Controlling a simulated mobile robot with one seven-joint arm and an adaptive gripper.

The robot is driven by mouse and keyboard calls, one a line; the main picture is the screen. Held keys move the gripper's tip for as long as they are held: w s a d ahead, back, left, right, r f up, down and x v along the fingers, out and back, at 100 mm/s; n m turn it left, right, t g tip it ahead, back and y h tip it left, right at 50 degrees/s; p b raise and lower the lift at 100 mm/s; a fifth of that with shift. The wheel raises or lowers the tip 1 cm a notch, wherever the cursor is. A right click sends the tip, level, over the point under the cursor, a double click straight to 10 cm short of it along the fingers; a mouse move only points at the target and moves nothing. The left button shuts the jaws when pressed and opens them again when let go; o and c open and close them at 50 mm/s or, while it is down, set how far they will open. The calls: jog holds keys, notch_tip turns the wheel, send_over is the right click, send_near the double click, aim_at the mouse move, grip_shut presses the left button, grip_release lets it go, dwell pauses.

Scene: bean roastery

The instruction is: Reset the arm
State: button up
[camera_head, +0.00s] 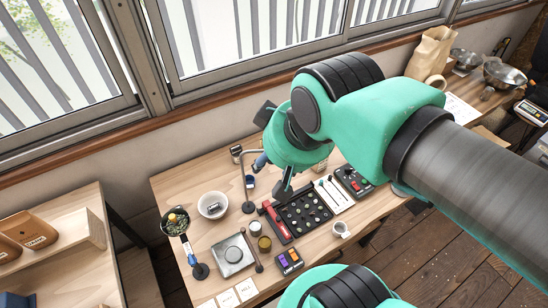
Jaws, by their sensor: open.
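My arm, teal with black joint bands and a grey link, crosses the right half of the head view. Its wrist is bent down over the wooden table (168,187). My gripper (284,188) is small and partly hidden by the wrist; it is open. It appears above the black tray (287,212) of small round pieces, and nothing shows in it. I cannot tell its exact height over the tray.
The table holds a white bowl (212,205), a square metal scale (233,255), a white mug (341,230) and a black-and-red box (352,181). A paper bag (429,54) and metal bowls (503,75) stand at the far right. Windows line the back.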

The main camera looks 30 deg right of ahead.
notch_tip(320, 180, down, 10)
jog(key=b, duration=1)
jog(key=shift+r, duration=0.15)
